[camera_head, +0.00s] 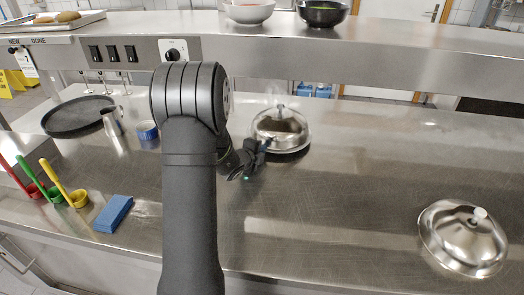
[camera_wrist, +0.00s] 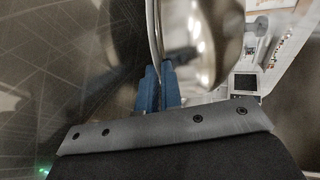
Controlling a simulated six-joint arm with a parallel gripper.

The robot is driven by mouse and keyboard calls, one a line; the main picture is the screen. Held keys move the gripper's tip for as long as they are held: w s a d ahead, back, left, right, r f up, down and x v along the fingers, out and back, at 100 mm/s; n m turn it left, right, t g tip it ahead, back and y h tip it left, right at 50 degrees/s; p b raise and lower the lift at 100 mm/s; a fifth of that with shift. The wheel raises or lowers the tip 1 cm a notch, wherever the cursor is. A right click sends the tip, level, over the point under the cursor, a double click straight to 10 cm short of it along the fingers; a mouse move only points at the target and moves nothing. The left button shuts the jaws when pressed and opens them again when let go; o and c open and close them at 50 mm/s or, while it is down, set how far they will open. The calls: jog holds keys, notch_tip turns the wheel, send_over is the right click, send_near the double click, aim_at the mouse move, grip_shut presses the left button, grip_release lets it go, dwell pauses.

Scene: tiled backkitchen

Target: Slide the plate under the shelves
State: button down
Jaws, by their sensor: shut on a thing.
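The plate (camera_head: 292,152) stands on the steel counter at the middle, under a shiny domed cover (camera_head: 281,127) with a knob on top. Faint steam rises near it. My gripper (camera_head: 263,146) is at the plate's near left edge, low over the counter. In the wrist view, its blue fingertips (camera_wrist: 158,86) are closed on the plate's thin rim (camera_wrist: 153,40), with the dome (camera_wrist: 205,45) right beside. The steel shelf (camera_head: 350,46) runs across behind the plate, raised above the counter. The plate is in front of it.
A second domed cover (camera_head: 462,238) sits at the right. The counter's middle right is clear.

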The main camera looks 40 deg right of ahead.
jog(key=shift+w+a+f, duration=0.1)
jog(key=shift+w+a, duration=0.15)
jog(key=shift+a, duration=0.5)
jog(key=shift+w+a+f, duration=0.1)
jog(key=shift+w+a, duration=0.15)
jog(key=shift+a, duration=0.45)
jog(key=shift+w+a+f, duration=0.1)
jog(key=shift+w+a, duration=0.15)
jog(key=shift+a, duration=0.5)
jog(key=c, duration=1.5)
grip_release()
jog(key=shift+r, duration=0.1)
jog(key=v, duration=1.7)
jog(key=shift+a+r, duration=0.15)
jog(key=shift+r, duration=0.1)
jog(key=x, duration=1.6)
jog(key=shift+w+d+f, duration=0.1)
jog(key=shift+d+f, duration=0.05)
jog(key=shift+d, duration=0.2)
jog(key=shift+a, duration=0.15)
